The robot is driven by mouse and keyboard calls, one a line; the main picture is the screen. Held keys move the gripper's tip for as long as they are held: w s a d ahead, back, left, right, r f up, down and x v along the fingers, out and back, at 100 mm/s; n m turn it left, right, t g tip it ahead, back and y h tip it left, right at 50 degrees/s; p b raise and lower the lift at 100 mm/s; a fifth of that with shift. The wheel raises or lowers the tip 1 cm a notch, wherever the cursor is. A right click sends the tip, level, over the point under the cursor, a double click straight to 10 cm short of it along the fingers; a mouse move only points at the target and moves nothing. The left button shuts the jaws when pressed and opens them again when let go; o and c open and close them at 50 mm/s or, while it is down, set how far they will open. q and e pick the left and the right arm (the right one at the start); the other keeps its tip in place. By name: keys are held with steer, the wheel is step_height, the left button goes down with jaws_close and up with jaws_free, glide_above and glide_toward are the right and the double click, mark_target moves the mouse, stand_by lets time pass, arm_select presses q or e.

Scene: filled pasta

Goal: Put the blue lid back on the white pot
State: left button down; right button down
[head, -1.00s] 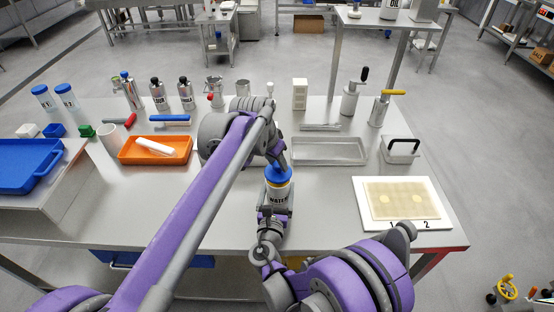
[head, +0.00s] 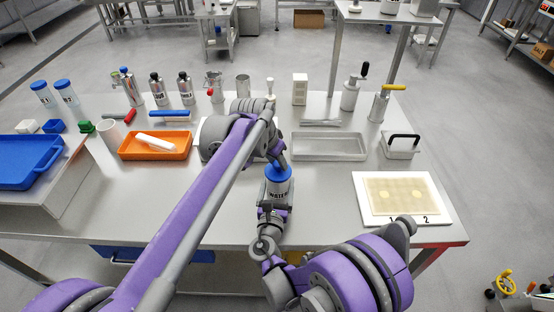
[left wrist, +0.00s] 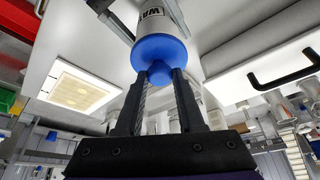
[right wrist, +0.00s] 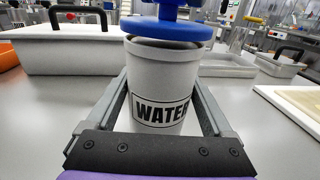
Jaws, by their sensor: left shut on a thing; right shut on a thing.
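The white pot (head: 277,189), labelled WATER, is upright above the near middle of the table. My right gripper (right wrist: 162,98) is shut around its body, one finger on each side. The blue lid (head: 278,173) is over the pot's mouth, knob up. My left gripper (left wrist: 159,78) is shut on the lid's knob (left wrist: 160,73). In the right wrist view the lid (right wrist: 167,28) is roughly level and close over the pot's rim (right wrist: 163,44).
An orange tray (head: 126,150) with a white roll lies to the left, a grey metal tray (head: 330,147) to the right. A white board (head: 444,212) with a pasta sheet is at the right front. Bottles and tools line the back. The table between pot and board is clear.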

arm_select(q)
steer(key=shift+f, duration=0.35)
steer(key=shift+c, duration=2.2)
jaws_free()
steer(key=v, duration=1.2)
steer(key=shift+w, duration=0.1)
arm_select(e)
jaws_free()
steer(key=shift+s, duration=0.1)
